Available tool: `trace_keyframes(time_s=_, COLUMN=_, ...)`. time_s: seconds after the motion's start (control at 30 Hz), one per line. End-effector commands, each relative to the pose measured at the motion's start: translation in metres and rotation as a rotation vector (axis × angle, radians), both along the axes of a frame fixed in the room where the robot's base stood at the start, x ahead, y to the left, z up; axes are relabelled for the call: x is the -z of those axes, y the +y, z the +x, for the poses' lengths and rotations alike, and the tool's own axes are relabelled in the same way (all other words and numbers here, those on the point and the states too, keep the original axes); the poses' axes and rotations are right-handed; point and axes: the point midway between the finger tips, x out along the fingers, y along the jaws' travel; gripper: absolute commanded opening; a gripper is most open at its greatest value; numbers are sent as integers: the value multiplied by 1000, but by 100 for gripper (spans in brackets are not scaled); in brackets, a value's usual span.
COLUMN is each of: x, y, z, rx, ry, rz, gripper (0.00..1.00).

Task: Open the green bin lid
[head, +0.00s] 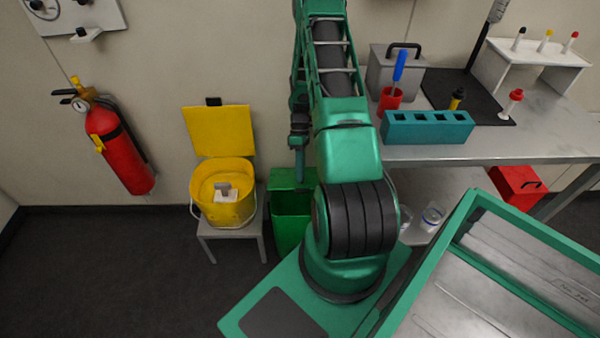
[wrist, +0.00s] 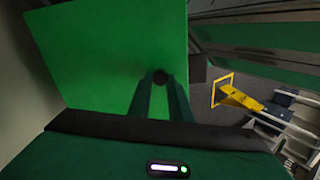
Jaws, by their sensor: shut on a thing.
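The green bin (head: 288,232) stands on the floor beside the yellow bucket, partly hidden by my arm. Its green lid (head: 283,179) shows as a raised panel at the back of the bin, above a dark opening. In the wrist view the lid (wrist: 105,50) is a broad flat green panel filling the upper left. My gripper (wrist: 160,80) is shut on a small dark round knob (wrist: 160,76) at the lid. In the head view my gripper (head: 299,176) points down in front of the lid, and its contact there is too small to tell.
A yellow bucket (head: 238,212) with its lid up stands on a small stool (head: 236,236) left of the bin. A red fire extinguisher (head: 120,150) hangs on the left wall. A metal table (head: 505,145) with a teal rack (head: 428,128) is at right. The left floor is clear.

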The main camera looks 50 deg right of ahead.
Motion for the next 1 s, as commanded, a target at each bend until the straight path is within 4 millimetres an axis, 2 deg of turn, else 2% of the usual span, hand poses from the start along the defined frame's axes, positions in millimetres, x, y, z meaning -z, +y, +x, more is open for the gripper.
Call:
trace_keyframes(time_s=0.03, x=0, y=-2, z=0, rx=2, ry=-1, rz=-4, gripper=23)
trace_keyframes(time_s=0.1, x=0, y=-2, z=0, rx=2, ry=-1, rz=-4, gripper=37)
trace_keyframes(time_s=0.47, x=-4, y=-2, z=2, rx=-1, ry=-2, rz=-3, gripper=37)
trace_keyframes(time_s=0.8, x=-45, y=-20, z=20, rx=-1, ry=-3, rz=-4, gripper=37)
trace_keyframes(time_s=1.0, x=-61, y=-26, z=27, rx=1, ry=0, rz=-4, gripper=37)
